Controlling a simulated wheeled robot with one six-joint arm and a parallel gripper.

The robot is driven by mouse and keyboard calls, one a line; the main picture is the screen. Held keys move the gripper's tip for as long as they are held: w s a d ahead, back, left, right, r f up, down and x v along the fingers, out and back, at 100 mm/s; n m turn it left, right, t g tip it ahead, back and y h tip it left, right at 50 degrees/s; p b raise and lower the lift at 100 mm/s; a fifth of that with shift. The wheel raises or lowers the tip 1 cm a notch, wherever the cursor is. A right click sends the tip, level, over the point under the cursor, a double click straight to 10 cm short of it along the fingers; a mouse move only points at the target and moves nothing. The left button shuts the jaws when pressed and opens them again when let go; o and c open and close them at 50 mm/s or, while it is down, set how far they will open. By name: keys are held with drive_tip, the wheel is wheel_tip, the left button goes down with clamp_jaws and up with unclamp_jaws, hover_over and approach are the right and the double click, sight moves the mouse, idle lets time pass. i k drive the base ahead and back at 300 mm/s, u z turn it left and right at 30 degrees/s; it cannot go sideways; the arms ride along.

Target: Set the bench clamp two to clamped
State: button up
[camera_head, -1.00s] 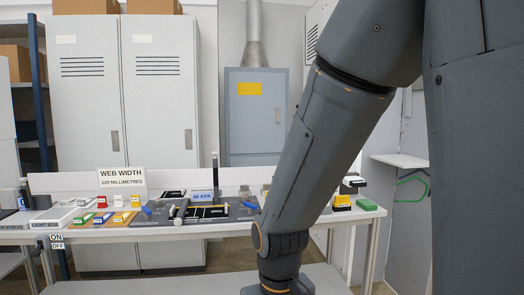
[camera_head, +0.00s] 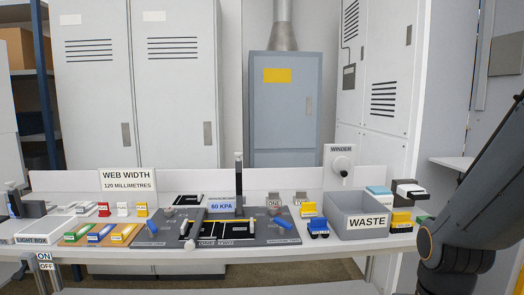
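A dark fixture lies on the bench with two blue handles, one at its left end (camera_head: 150,227) and one at its right end (camera_head: 284,222). Small plates stand behind its right half; one (camera_head: 273,202) seems to read "ONE", and the print on the other (camera_head: 300,198) is too small to read surely. I cannot tell which part is bench clamp two, nor whether it is clamped. My arm comes in at the lower right, and my gripper is out of the picture.
Coloured blocks on trays and a light box (camera_head: 32,239) fill the left. A winder (camera_head: 342,163) stands behind.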

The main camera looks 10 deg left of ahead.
sight(238, 163)
drive_tip(key=u, duration=0.05)
drive_tip(key=i, duration=0.6)
drive_tip(key=u, duration=0.9)
drive_tip(key=i, duration=0.55)
drive_tip(key=u, duration=0.65)
